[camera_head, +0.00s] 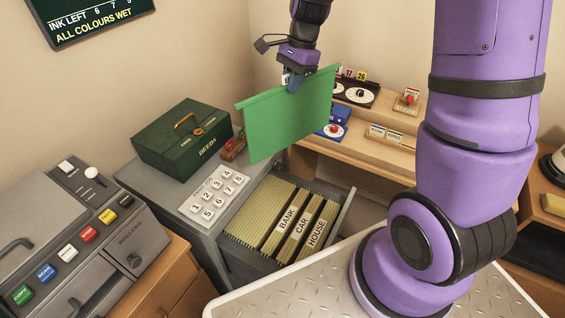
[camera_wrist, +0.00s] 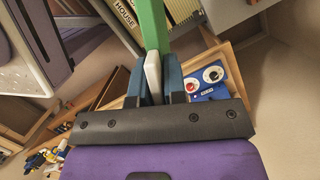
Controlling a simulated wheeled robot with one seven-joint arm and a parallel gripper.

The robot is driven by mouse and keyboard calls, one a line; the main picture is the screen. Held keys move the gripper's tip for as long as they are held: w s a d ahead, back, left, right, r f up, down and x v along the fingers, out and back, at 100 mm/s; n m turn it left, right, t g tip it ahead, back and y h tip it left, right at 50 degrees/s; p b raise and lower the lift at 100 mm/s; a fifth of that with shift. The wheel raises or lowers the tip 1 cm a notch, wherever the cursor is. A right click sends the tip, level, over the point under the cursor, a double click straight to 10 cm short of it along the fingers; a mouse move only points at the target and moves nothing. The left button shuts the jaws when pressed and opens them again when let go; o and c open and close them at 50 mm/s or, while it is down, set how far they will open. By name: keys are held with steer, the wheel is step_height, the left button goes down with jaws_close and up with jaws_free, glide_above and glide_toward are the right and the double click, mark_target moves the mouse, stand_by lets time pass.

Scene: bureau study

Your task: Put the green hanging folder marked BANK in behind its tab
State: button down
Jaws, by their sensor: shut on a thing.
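The green hanging folder (camera_head: 290,119) hangs upright from my gripper (camera_head: 294,84), which is shut on its top edge near a white tab. The tab's lettering is mostly hidden by the fingers. In the wrist view the folder (camera_wrist: 153,25) runs upward from between the fingers of my gripper (camera_wrist: 153,75). The open drawer (camera_head: 240,262) below holds beige files with tabs marked BANK (camera_head: 287,220), CAR (camera_head: 301,228) and HOUSE (camera_head: 316,235). The folder is above the drawer, apart from it, towards its back.
A green DEEDS box (camera_head: 180,139) and a numbered keypad (camera_head: 217,193) sit on the cabinet top. A grey machine with coloured buttons (camera_head: 75,250) stands at left. A wooden desk organiser (camera_head: 370,150) with dials is behind the folder at right.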

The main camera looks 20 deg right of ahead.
mark_target(284, 125)
steer(key=f, duration=0.4)
steer(key=a+f+n, duration=0.1)
steer(key=f, duration=0.3)
steer(key=a+f+n, duration=0.1)
steer(key=f, duration=0.3)
steer(key=shift+s+a+f+g, duration=0.1)
steer(key=shift+s+a+g, duration=0.15)
steer(key=shift+s+g, duration=0.15)
steer(key=s+a+f+n, duration=0.1)
steer(key=s+a+f, duration=0.1)
steer(key=f, duration=0.6)
steer(key=s+a+f+n, duration=0.1)
steer(key=s+f, duration=0.1)
steer(key=f, duration=0.6)
steer(key=shift+s+a+f+n, duration=0.15)
steer(key=shift+a+n, duration=0.25)
steer(key=shift+f, duration=0.1)
